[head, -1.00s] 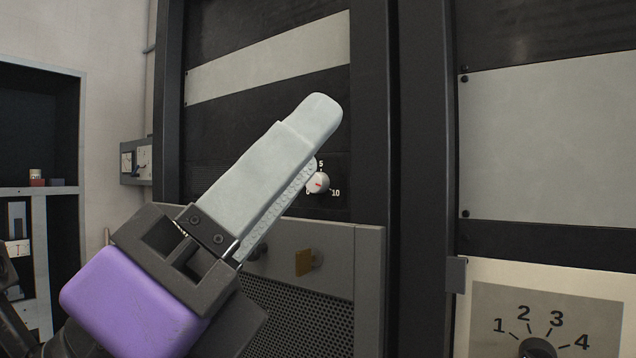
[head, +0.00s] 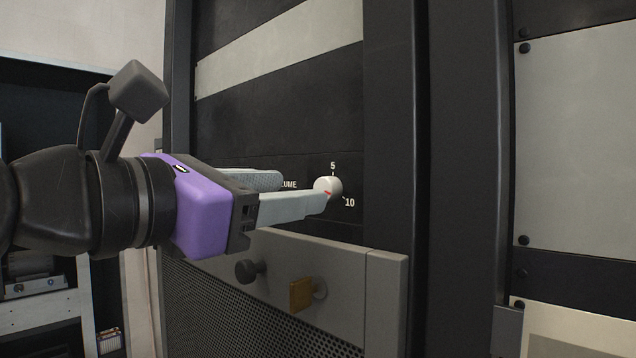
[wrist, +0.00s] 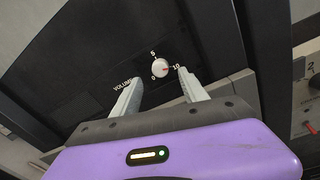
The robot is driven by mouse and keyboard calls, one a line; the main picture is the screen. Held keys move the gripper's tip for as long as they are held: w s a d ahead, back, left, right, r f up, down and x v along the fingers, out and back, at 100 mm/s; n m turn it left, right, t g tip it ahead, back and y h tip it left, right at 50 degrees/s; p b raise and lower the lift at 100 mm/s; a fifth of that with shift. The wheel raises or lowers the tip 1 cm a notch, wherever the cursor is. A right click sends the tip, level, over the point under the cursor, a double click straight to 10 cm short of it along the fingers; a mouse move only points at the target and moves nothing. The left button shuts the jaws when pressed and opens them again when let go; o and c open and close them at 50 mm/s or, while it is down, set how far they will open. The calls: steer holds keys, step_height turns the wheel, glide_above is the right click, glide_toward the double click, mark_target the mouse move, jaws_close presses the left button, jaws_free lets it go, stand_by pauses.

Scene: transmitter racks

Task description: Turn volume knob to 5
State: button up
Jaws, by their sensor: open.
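The volume knob (head: 327,186) is a small white round knob with a red mark, on a black rack panel. Its scale shows 5 above and 10 at lower right; in the wrist view the 0 also shows. In the wrist view the knob (wrist: 159,67) has its red mark on the side toward the 10. My gripper (head: 303,191) is open, reaching in from the left, with its nearer fingertip overlapping the knob's lower edge. In the wrist view my gripper (wrist: 160,77) has its fingertips on either side of the knob, short of it. I cannot tell if they touch.
Below the knob a grey ledge carries a dark knob (head: 250,271) and a brass-coloured tab (head: 302,295). A dark rack post (head: 463,150) stands right of the panel. A blank light panel (head: 575,140) is further right. The space before the knob is otherwise clear.

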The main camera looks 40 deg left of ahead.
mark_target(322, 187)
steer(key=shift+w+p, duration=0.8)
steer(key=shift+w, duration=2)
steer(key=shift+d, duration=0.1)
steer(key=shift+c, duration=0.4)
jaws_close()
